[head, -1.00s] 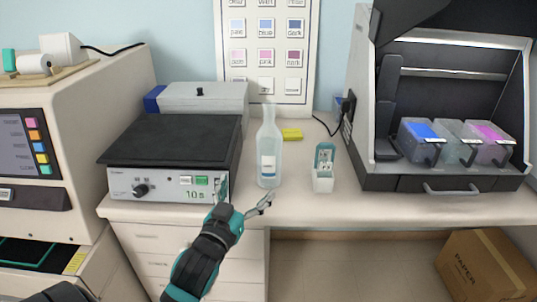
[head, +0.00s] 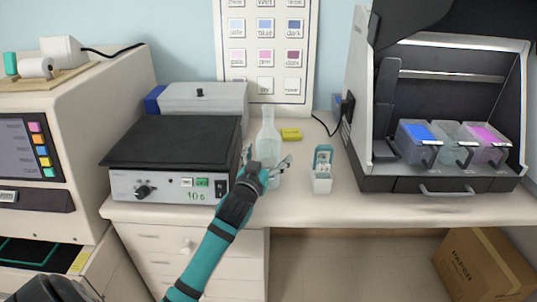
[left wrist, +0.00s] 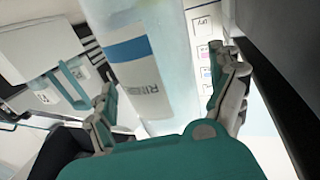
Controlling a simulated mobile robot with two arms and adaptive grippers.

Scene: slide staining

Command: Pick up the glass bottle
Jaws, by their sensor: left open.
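The clear glass bottle (head: 267,138) stands upright on the bench between the grey heating device and the small slide holder. I cannot tell whether a finger touches the glass. My right gripper is not in view.
The black-topped device (head: 170,145) is close on the left. The slide holder (head: 322,170) stands just to the right. A yellow block (head: 291,134) lies behind. The dark staining station (head: 440,185) with several coloured jars is at the right.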

